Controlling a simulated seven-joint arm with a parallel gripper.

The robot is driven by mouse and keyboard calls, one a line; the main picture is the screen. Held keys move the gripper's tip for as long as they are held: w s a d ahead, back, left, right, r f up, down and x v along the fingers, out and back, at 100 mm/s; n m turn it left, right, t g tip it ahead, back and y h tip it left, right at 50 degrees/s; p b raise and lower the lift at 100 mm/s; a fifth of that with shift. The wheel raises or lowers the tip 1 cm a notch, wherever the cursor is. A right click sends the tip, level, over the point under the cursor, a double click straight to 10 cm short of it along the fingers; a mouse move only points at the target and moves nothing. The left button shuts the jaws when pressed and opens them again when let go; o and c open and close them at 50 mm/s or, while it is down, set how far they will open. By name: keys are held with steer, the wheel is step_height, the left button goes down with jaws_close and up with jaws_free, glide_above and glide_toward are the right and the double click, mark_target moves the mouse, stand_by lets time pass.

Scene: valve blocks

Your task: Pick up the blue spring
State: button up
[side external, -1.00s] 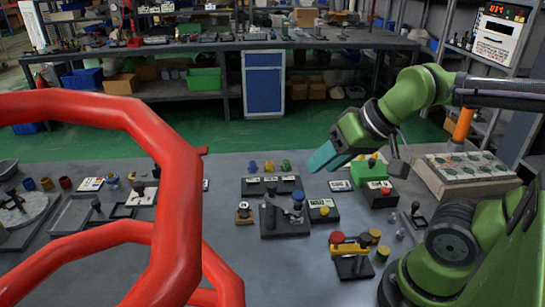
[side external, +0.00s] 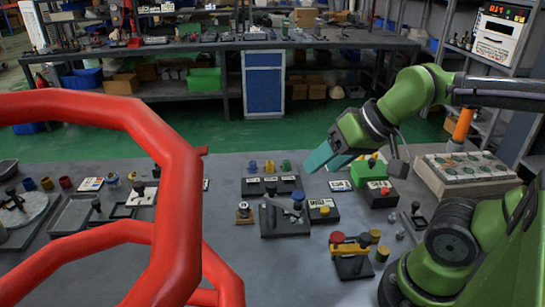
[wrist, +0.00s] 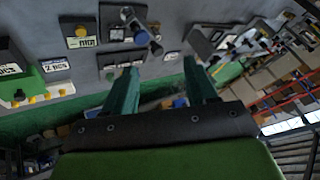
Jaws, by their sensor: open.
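A small blue spring-like piece (side external: 253,167) stands at the left end of a short row, beside a yellow piece (side external: 269,166) and a green piece (side external: 286,165), just behind a black labelled block (side external: 271,187). My gripper (side external: 318,163) is open and empty, above the bench to the right of this row. In the wrist view its two teal fingers (wrist: 162,84) are apart with nothing between them. A blue round part (wrist: 141,38) shows beyond the fingers there; I cannot tell whether it is the spring or a valve knob.
A grey valve block with a blue knob (side external: 298,198) stands in front of the row. A green block (side external: 368,172) and a black box with a red button (side external: 380,192) stand at right. Large red tubing (side external: 180,200) blocks the left foreground.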

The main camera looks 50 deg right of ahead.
steer(key=w+d+f+g+h, duration=0.1)
steer(key=w+d, duration=0.1)
steer(key=w, duration=0.3)
steer(key=w+d+f+g, duration=0.2)
steer(key=w, duration=0.3)
steer(key=n+h, duration=0.2)
glide_toward(253, 162)
steer(key=x, duration=0.2)
steer(key=shift+a+f, duration=0.15)
steer(key=shift+f, duration=0.15)
steer(key=shift+x, duration=3.05)
steer(key=shift+w, duration=0.1)
jaws_close()
